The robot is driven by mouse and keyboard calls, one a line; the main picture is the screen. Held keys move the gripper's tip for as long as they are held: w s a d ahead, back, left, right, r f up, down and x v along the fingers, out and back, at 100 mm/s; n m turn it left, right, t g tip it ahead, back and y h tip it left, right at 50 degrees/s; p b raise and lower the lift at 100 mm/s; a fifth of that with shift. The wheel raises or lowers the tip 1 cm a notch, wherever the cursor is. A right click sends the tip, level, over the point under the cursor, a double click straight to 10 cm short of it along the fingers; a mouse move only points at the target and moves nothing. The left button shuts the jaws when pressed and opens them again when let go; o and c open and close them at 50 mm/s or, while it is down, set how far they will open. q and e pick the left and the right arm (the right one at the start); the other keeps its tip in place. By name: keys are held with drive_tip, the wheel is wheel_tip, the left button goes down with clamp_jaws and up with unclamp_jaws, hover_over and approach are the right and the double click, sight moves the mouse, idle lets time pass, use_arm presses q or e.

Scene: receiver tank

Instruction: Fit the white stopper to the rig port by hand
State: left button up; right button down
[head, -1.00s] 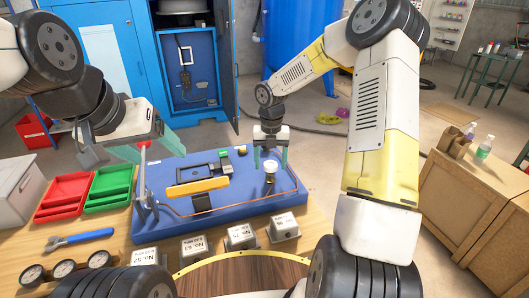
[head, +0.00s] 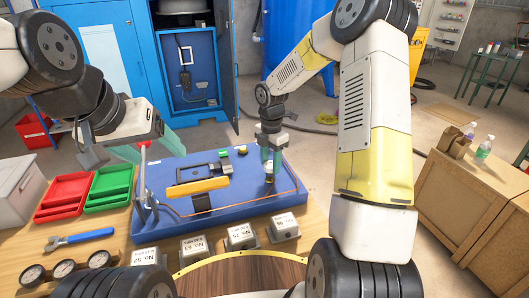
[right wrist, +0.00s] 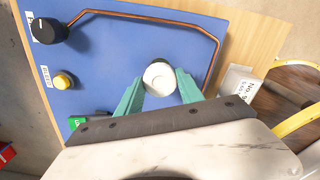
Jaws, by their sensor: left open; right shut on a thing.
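The white stopper (head: 269,177) is at the right end of the blue rig panel (head: 225,211). In the right wrist view the stopper (right wrist: 158,76) is a round white cap seen from above. My right gripper (head: 270,168) points down and is shut on the stopper, its teal fingers (right wrist: 160,88) on either side of it. The rig port is not clearly seen; whatever lies beneath the stopper is hidden. My left gripper (head: 149,149) is open and empty, above the panel's left end.
Numbered grey blocks (head: 241,237) line the front. Red (head: 68,196) and green (head: 109,188) trays, a blue wrench (head: 78,238) and gauges (head: 64,268) are at left.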

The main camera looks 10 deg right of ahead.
drive_tip(key=m, duration=0.6)
drive_tip(key=shift+m, duration=0.4)
drive_tip(key=m, duration=0.3)
drive_tip(key=c, duration=0.7)
unclamp_jaws()
drive_tip(key=shift+m, duration=0.6)
